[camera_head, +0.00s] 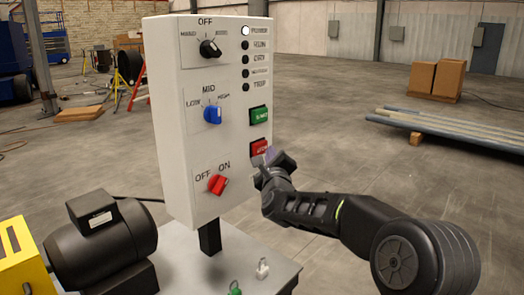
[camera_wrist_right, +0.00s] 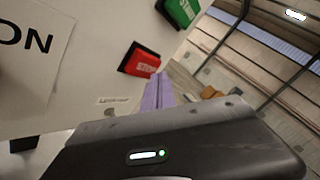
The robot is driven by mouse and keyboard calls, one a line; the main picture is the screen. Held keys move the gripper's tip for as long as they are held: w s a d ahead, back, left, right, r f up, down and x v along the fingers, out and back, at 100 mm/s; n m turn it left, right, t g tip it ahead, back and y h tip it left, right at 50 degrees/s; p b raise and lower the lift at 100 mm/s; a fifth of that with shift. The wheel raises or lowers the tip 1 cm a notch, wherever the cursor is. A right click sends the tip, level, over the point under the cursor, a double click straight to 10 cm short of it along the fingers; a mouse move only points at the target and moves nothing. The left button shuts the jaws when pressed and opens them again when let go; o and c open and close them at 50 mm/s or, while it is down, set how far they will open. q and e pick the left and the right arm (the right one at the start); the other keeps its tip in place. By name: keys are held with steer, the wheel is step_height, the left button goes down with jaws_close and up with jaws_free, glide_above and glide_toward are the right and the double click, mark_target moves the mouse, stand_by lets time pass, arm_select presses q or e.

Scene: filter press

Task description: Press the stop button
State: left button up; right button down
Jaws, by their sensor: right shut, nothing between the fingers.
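The red stop button (camera_head: 259,147) is on the right side of the white control panel (camera_head: 208,140), below the green start button (camera_head: 258,115). My right gripper (camera_head: 268,157) is shut and empty, with its tips just below and right of the red button. In the right wrist view the stop button (camera_wrist_right: 142,62) sits up and left of the purple fingertips (camera_wrist_right: 160,85). Whether the tips touch the button or the panel I cannot tell. My left gripper is not in view.
The panel also has a black knob (camera_head: 210,48), a blue knob (camera_head: 213,113), a red OFF/ON knob (camera_head: 217,184) and several indicator lamps. A black motor (camera_head: 103,240) stands at lower left. Open floor lies to the right, with pipes (camera_head: 450,128) and boxes (camera_head: 448,78) further back.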

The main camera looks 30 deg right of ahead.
steer(key=s+b, duration=0.1)
steer(key=s+d+b, duration=0.1)
steer(key=s, duration=0.1)
steer(key=s+b, duration=0.1)
steer(key=b, duration=0.1)
steer(key=shift+s+d, duration=0.25)
steer(key=shift+s, duration=0.15)
stand_by(0.7)
